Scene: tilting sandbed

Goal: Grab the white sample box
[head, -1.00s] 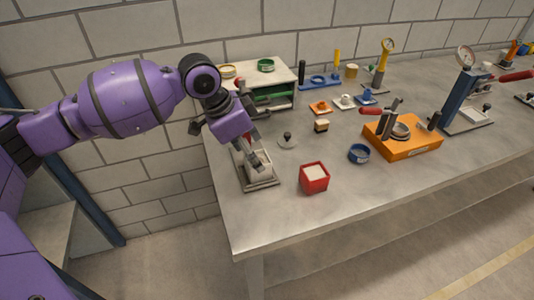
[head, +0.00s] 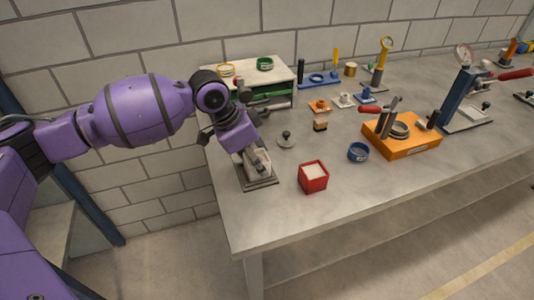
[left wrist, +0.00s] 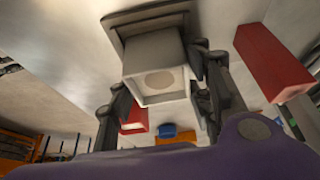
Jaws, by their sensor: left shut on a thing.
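The white sample box (head: 260,168) sits at the left end of the grey bench, on a grey square base plate (head: 264,184). My left gripper (head: 256,158) reaches down to it from above and partly covers it. In the left wrist view the white box (left wrist: 158,72) lies between the two dark fingers of my left gripper (left wrist: 162,82), which is shut on it. The base plate (left wrist: 118,27) shows there against the far end of the box. Whether the box touches the plate is hard to tell. My right gripper is not in view.
A red box (head: 313,177) with pale contents stands just right of the base plate. A grey knobbed lid (head: 286,139) lies behind it. A blue ring (head: 358,153) and an orange block (head: 402,143) are further right. A shelf (head: 252,73) stands at the back left.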

